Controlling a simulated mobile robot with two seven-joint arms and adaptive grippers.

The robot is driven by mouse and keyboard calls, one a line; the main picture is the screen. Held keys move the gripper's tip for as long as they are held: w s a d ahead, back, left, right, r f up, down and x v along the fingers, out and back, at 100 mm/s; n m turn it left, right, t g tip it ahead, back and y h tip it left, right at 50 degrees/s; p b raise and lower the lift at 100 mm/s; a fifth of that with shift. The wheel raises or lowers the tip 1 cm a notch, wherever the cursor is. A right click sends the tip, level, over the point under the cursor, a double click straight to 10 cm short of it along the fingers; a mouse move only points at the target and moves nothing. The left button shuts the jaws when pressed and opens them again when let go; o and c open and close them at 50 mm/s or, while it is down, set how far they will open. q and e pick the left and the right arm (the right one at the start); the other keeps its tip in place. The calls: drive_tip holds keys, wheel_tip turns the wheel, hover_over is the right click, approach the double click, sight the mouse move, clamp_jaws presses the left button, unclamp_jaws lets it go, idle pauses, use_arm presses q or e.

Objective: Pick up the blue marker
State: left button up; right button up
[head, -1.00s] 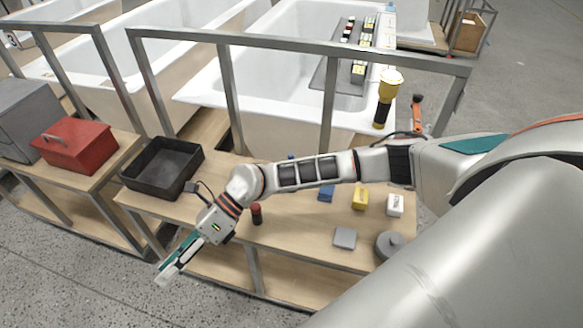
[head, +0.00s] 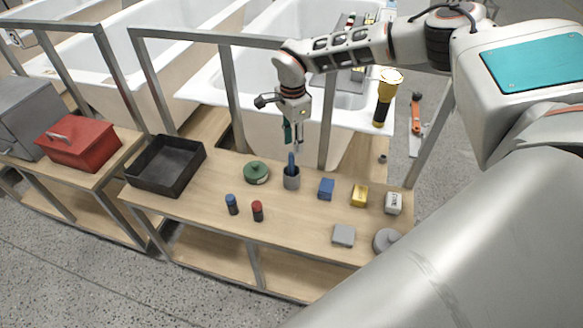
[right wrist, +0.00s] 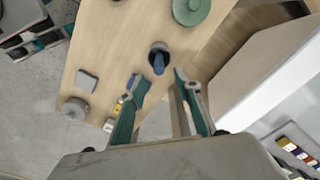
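The blue marker (head: 291,163) stands upright in a grey cup (head: 291,181) on the wooden bench. My right gripper (head: 293,138) hangs pointing down just above the marker. In the right wrist view my right gripper (right wrist: 157,76) has its two fingers apart with nothing between them. The marker (right wrist: 158,65) shows in the cup just beyond the fingertips, in line with the gap. A small dark jar with a blue top (head: 231,204) stands nearer the bench's front edge. My left gripper is not in view.
The bench (head: 300,222) also holds a green round lid-like object (head: 256,172), a dark jar with a red top (head: 257,210), a black tray (head: 166,165), a blue block (head: 326,188) and a yellow block (head: 360,195). A metal rail (head: 205,36) runs behind the bench.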

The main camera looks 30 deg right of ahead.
sight(292, 153)
drive_tip(key=f, duration=0.5)
drive_tip(key=shift+a+f+p, duration=0.2)
drive_tip(key=shift+f+p, duration=0.1)
clamp_jaws()
